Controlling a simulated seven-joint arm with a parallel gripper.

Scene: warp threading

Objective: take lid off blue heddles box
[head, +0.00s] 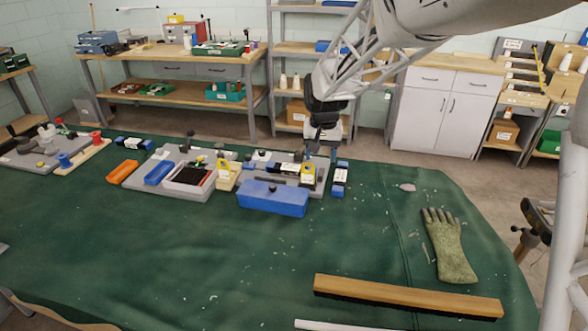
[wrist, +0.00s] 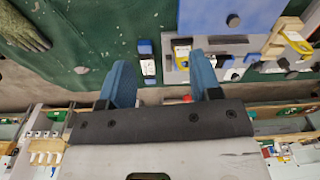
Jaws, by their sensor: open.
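A long blue box (head: 273,203) stands on the green-covered table, with a blue lid on top that bears a small dark knob (head: 272,188). I take it to be the heddles box; no label on it is readable. Its blue top with the dark knob also shows at the upper edge of the wrist view (wrist: 215,16), partly cut off. My gripper (head: 323,150) is above the table, behind and to the right of the box, and apart from it. In the wrist view its two blue fingers (wrist: 163,70) are spread with nothing held between them.
Grey boards with blocks and yellow-marked parts sit behind and left, with an orange block (head: 122,172). A glove (head: 449,245) and a wooden brush (head: 405,297) lie front right. The cloth before the box is clear.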

